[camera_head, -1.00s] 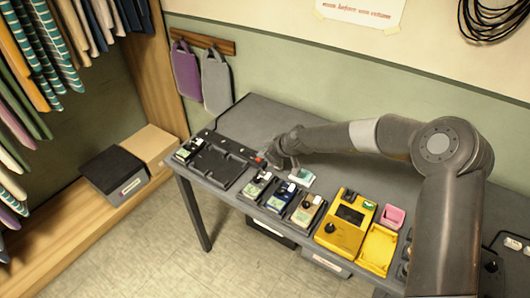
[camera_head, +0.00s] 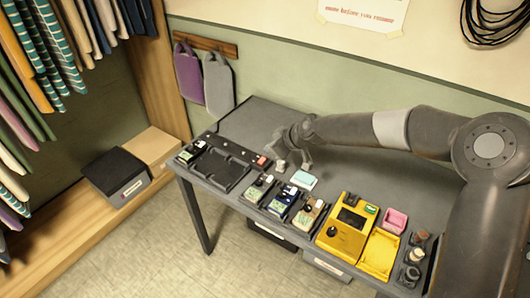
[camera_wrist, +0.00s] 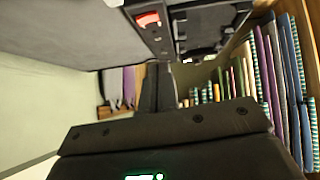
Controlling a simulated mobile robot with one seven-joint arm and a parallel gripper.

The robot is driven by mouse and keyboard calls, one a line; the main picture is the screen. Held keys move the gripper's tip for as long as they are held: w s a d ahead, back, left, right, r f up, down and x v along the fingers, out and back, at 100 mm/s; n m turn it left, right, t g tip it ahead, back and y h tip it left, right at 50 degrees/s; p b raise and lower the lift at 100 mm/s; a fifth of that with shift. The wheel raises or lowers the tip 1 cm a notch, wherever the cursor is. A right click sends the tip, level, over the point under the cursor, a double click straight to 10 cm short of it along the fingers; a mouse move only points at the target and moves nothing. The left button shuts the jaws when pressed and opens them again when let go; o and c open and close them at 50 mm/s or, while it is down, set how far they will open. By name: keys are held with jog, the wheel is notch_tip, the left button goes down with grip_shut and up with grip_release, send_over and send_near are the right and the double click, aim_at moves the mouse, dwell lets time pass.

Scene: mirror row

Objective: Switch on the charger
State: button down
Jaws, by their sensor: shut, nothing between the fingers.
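The charger (camera_head: 224,169) is a dark, flat unit with recessed bays at the left end of the grey table. A small device (camera_head: 190,152) sits in its leftmost bay. Its red switch (camera_head: 262,160) is at the right end of its back strip. In the wrist view the red rocker switch (camera_wrist: 148,20) shows at the top, bright red; I cannot tell which way it is set. My gripper (camera_head: 292,163) is shut and empty, to the right of the switch and apart from it. Its closed fingers (camera_wrist: 158,85) also show in the wrist view, below the switch in the picture.
Several small devices (camera_head: 283,199) stand along the front edge. A yellow unit (camera_head: 340,238), a yellow tray (camera_head: 379,253) and a pink box (camera_head: 394,221) are further right. A pale block (camera_head: 303,180) lies near my gripper. The table behind the charger (camera_head: 255,120) is clear.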

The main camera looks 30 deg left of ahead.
jog(key=shift+v, duration=2.65)
jog(key=shift+s, duration=0.1)
jog(key=shift+w+d, duration=0.1)
jog(key=shift+w, duration=0.65)
send_over(262, 161)
jog(key=d, duration=0.1)
jog(key=f, duration=0.7)
jog(key=shift+w+d+f, duration=0.1)
jog(key=shift+w, duration=0.1)
jog(key=f, duration=0.2)
jog(key=shift+w+d+f, duration=0.15)
jog(key=shift+w+f, duration=0.2)
jog(key=shift+f, duration=0.5)
